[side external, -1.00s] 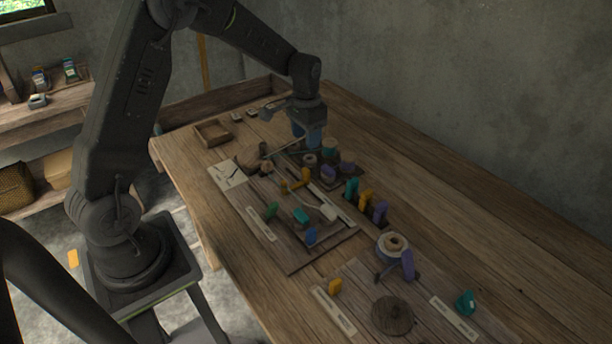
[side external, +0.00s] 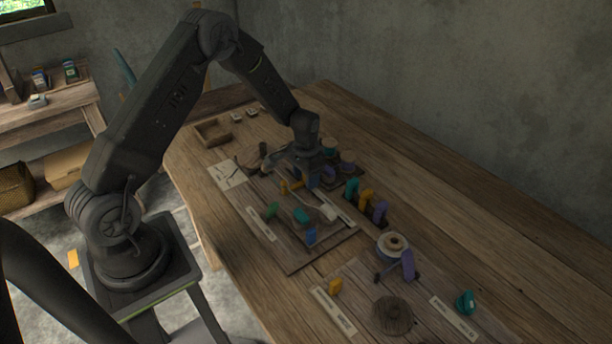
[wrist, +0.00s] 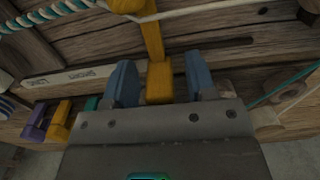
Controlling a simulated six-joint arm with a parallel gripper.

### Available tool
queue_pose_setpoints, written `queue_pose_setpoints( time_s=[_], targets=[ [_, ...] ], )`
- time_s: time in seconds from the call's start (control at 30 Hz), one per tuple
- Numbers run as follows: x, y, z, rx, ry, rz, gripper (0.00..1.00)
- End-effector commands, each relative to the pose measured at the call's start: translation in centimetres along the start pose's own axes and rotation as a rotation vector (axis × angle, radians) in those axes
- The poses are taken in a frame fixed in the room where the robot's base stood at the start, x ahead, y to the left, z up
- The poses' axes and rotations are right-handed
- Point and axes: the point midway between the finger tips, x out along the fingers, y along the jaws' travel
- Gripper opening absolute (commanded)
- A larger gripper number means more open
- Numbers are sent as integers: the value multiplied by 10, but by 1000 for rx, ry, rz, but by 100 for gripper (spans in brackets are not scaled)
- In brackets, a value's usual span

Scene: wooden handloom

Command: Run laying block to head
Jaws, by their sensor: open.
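My gripper (wrist: 162,84) is open, with one blue finger on each side of a yellow handle (wrist: 158,82) in the wrist view. The handle stands between the fingers, with a gap visible on both sides. It joins a rounded yellow piece at the top edge, by a pale cord (wrist: 205,11); I cannot tell for sure that this is the laying block. In the side view my gripper (side external: 312,182) is low over the board (side external: 290,240), beside a yellow piece (side external: 291,187). The fingertips are partly hidden there, and no separate head is clearly identifiable.
A teal and white twisted rope (wrist: 45,14) runs at upper left in the wrist view. Purple (wrist: 36,120) and yellow (wrist: 60,121) pieces stand nearby. In the side view, a row of coloured pegs (side external: 366,198) and a spool (side external: 392,246) stand right of the board.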

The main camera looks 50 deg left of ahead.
Motion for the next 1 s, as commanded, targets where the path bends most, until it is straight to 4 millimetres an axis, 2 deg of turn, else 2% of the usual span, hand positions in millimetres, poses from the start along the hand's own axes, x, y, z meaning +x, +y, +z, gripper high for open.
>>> queue_pose_setpoints(
  time_s=[0.23, 0.73, 1.0],
  targets=[
    [0, 0, 0, 0, 1, 0, 49],
    [0, 0, 0, 0, 1, 0, 1],
    [0, -2, 0, -1, 1, 0, 0]
  ],
)
